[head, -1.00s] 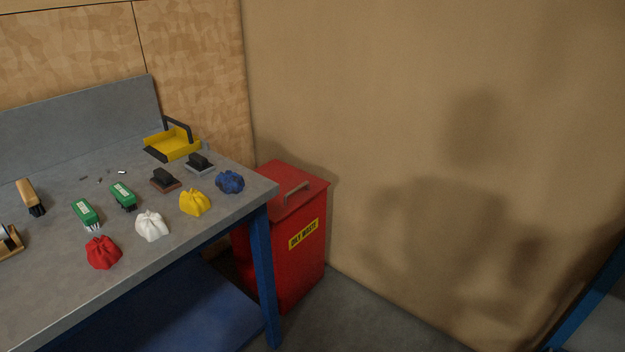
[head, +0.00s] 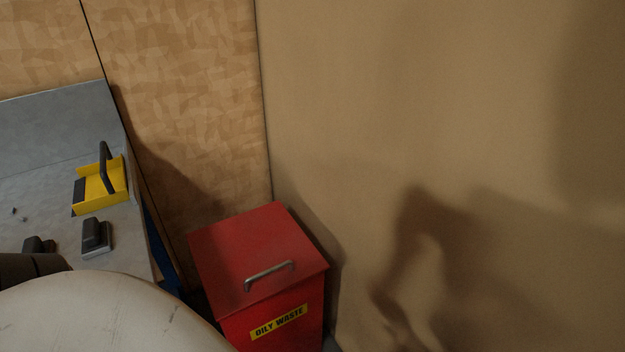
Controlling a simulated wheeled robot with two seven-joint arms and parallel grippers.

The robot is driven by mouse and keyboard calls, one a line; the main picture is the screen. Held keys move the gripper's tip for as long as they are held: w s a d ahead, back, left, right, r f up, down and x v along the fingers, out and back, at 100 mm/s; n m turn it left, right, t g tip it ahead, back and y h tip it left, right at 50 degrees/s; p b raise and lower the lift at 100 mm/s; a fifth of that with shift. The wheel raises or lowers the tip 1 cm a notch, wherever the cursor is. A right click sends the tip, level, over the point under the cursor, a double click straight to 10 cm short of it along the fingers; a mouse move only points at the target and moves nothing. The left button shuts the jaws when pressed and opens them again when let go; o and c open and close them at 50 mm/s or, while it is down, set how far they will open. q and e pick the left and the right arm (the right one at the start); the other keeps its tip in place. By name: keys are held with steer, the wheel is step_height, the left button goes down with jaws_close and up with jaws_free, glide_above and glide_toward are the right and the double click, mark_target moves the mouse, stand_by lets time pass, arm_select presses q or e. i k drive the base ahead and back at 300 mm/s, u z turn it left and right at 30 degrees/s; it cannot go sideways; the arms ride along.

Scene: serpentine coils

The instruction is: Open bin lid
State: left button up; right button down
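The red bin (head: 290,323) stands in the corner to the right of the workbench, with a yellow "OILY WASTE" label on its front. Its red lid (head: 245,243) is closed and lies flat on top. A grey metal handle (head: 269,275) sits near the lid's front edge, with nothing touching it. A large pale rounded part of my own body fills the lower left and hides part of the bench. Neither of my grippers shows in the head view.
A tan wall (head: 450,120) rises close behind and to the right of the bin.

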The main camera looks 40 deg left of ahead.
mark_target(247, 259)
steer(key=i, duration=0.45)
steer(key=u, duration=0.9)
